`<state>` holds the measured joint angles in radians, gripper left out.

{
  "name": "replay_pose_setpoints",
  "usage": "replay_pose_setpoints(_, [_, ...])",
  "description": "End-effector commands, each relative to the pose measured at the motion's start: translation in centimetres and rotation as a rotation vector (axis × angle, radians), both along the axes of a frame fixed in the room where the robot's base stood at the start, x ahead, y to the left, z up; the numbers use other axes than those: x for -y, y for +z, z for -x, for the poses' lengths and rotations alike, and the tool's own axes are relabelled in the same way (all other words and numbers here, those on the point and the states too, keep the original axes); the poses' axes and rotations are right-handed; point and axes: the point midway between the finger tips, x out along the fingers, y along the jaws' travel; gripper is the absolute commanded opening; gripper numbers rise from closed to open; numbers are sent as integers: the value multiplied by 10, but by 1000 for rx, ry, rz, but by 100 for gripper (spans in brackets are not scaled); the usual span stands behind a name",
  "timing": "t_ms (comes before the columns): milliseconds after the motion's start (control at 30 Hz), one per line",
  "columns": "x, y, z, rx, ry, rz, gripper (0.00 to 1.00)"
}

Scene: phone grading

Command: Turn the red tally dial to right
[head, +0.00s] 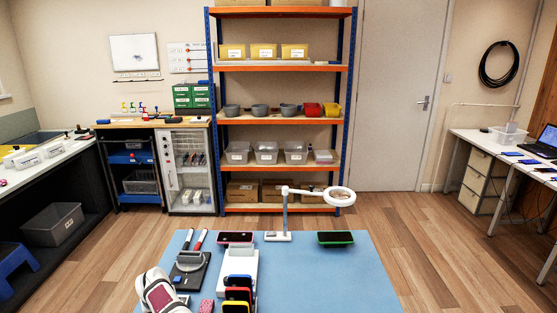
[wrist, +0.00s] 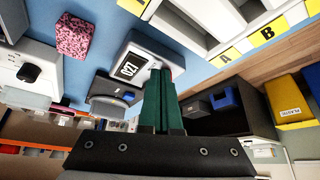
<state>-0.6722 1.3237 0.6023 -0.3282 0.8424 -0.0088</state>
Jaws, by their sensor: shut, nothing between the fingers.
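In the wrist view my gripper (wrist: 160,78) has dark green fingers that are closed together, with nothing between them. A white tally counter (wrist: 143,58) with a black display reading 027 is just behind the fingertips. The fingers overlap its lower right part. I cannot tell whether they touch it. I cannot make out the red tally dial in either view; it may be hidden behind the fingers. In the head view I cannot make out the gripper's fingers.
A pink speckled sponge (wrist: 73,36) lies near the counter. A white tray labelled A and B (wrist: 205,25) is close on the other side. The blue table (head: 330,280) holds a phone rack (head: 238,283), a green-edged phone (head: 336,238) and a ring lamp (head: 338,196). Its right side is clear.

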Motion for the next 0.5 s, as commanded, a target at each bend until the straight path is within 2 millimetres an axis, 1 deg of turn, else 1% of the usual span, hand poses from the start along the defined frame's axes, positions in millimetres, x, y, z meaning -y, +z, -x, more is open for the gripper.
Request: replay_pose_setpoints(500, [-5, 0, 5, 1, 0, 0, 0])
